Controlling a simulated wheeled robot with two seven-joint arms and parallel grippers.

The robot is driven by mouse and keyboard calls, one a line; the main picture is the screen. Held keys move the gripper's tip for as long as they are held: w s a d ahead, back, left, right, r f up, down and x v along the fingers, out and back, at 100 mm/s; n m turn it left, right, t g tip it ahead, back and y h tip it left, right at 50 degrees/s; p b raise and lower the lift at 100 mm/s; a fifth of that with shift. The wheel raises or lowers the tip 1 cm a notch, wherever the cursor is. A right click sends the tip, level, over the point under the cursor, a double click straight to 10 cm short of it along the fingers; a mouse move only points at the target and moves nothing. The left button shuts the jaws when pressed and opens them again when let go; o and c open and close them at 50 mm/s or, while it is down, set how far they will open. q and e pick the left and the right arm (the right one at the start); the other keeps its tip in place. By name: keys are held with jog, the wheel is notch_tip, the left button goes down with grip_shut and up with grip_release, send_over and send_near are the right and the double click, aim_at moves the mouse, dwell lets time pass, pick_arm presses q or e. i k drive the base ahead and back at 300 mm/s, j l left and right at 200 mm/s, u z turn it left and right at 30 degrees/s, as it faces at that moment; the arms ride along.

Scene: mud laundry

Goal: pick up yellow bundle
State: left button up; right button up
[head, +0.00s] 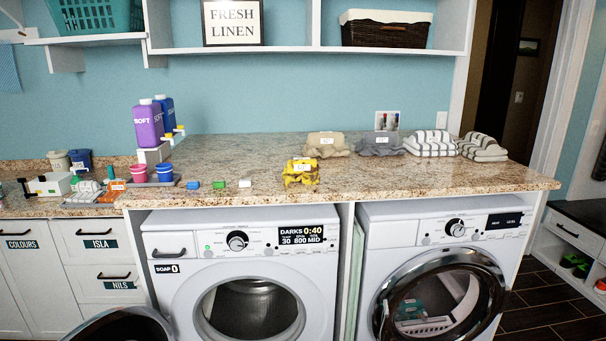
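Neither of my grippers shows in the head view.
Beige (326,144) and grey (379,144) bundles and striped towels (431,143) sit behind and right. Purple bottle (149,124) stands back left.

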aim_at(306, 169)
jog(key=i+l+u, duration=0.15)
jog(key=u, duration=0.25)
jog(key=i+l+u, duration=0.1)
jog(key=u, duration=0.3)
jog(key=i+l+u, duration=0.1)
jog(key=l+u, duration=0.3)
jog(key=j, duration=0.1)
